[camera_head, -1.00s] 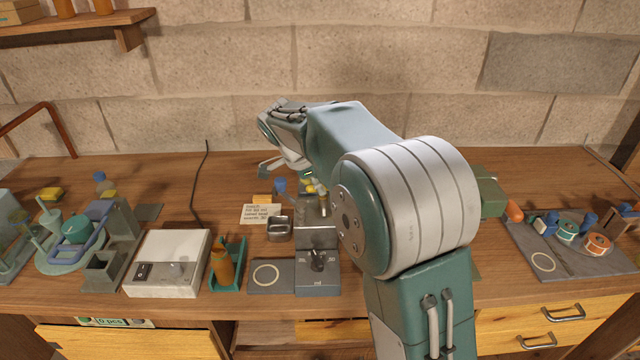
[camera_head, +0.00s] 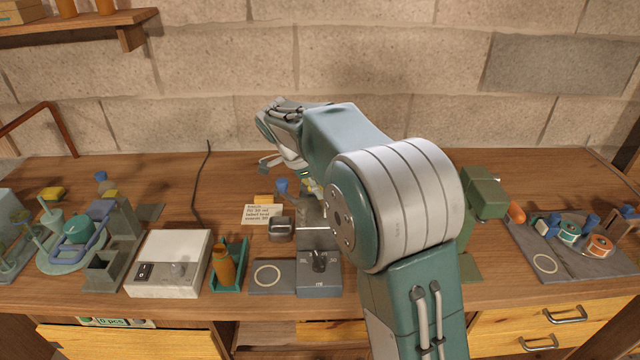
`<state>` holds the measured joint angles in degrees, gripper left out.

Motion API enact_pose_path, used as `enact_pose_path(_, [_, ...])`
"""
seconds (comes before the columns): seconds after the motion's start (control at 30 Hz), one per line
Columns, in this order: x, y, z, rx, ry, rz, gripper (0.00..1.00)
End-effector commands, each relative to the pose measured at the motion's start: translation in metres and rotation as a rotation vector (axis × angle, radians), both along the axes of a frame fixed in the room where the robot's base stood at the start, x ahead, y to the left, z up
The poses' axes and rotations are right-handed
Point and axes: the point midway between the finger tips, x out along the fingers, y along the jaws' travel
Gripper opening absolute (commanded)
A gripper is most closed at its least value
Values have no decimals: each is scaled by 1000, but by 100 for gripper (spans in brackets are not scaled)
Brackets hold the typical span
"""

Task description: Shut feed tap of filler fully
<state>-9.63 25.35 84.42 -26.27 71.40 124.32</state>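A grey bench unit (camera_head: 319,284), which looks like the filler, stands at the front middle of the bench. A dark knob (camera_head: 319,261) sits on its front between small markings too fine to read. I cannot tell whether this knob is the feed tap or how far it is turned. My gripper (camera_head: 279,164) is above the back of the bench, behind and left of the unit, apart from the knob. Its fingers are small and partly hidden, so its opening is unclear. My arm hides part of the area right of the unit.
A white box with a switch (camera_head: 167,281), an orange bottle (camera_head: 223,264) in a green holder and a grey plate with a ring (camera_head: 269,279) stand to the left. A note card (camera_head: 262,214) lies behind. A green device (camera_head: 484,192) stands right of my arm. The stone wall is behind.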

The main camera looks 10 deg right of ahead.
Motion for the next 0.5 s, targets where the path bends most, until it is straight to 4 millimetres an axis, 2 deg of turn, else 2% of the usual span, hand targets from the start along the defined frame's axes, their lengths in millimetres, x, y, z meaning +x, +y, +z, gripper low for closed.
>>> enact_pose_path(0.37, [0,-1,4,-2,-3,0,59])
enact_pose_path(0.5, [-1,6,19,-2,-6,0,59])
